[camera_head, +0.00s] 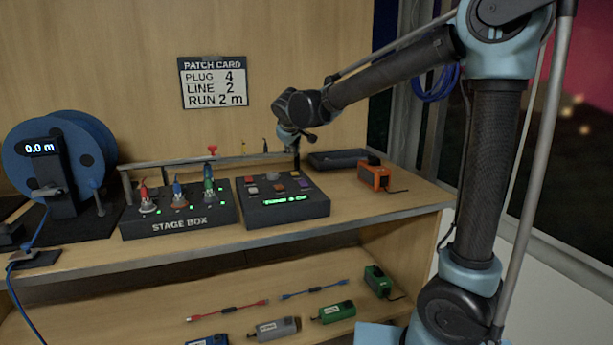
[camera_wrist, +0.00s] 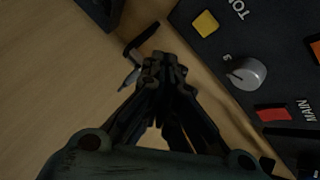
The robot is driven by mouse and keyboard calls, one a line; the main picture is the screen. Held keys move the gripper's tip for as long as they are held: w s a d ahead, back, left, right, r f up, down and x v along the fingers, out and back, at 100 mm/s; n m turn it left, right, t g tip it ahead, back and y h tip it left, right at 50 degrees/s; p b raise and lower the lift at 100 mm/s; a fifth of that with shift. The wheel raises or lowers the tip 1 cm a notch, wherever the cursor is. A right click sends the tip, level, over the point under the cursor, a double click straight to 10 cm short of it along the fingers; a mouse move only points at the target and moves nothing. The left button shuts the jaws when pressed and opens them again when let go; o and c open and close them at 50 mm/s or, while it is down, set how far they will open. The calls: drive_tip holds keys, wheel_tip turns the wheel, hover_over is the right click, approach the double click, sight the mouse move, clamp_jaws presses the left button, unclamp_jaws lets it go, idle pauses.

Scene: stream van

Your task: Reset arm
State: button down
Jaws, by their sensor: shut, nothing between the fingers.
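My gripper (camera_wrist: 165,65) is shut and empty in the wrist view, its dark fingers together above the wooden desk top. In the head view my arm reaches from the right to above the back of the black control box (camera_head: 287,214). The same control box shows at the right of the wrist view (camera_wrist: 222,50), with a yellow button, a grey knob and a red button marked MAIN. I cannot tell from these views whether the fingertips touch the desk.
The stage box (camera_head: 180,222) with several coloured plugs stands left of the control box. A blue cable reel (camera_head: 30,165) reads 0.0 m. An orange device (camera_head: 374,177) and a dark tray (camera_head: 338,160) are to the right. Cables and adapters lie on the lower shelf (camera_head: 130,300).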

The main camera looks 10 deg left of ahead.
drive_tip(key=s+d+f+m+g+h, duration=0.1)
drive_tip(key=s+d+f+m, duration=0.15)
drive_tip(key=d, duration=0.85)
drive_tip(key=s+d+f+m+g+h, duration=0.1)
drive_tip(key=s+d, duration=0.2)
drive_tip(key=d, duration=0.8)
drive_tip(key=s+d+f+m+g+h, duration=0.1)
drive_tip(key=s+d+f+m, duration=0.15)
drive_tip(key=d, duration=0.75)
drive_tip(key=s+d+f+m+g, duration=0.1)
drive_tip(key=s+d+f, duration=0.3)
drive_tip(key=s, duration=0.3)
drive_tip(key=s+d+f+m+g, duration=0.1)
drive_tip(key=s+d+f+m, duration=0.1)
drive_tip(key=s+d+f, duration=0.3)
drive_tip(key=s+d+f+m+g+y, duration=0.1)
drive_tip(key=s+d+f, duration=0.4)
drive_tip(key=s, duration=0.5)
drive_tip(key=shift+s+d+f+m+g, duration=0.2)
drive_tip(key=shift+s+d+m+g, duration=0.2)
drive_tip(key=shift+d+m, duration=0.25)
drive_tip(key=shift+a, duration=0.1)
drive_tip(key=shift+w+f, duration=0.2)
drive_tip(key=shift+w, duration=0.25)
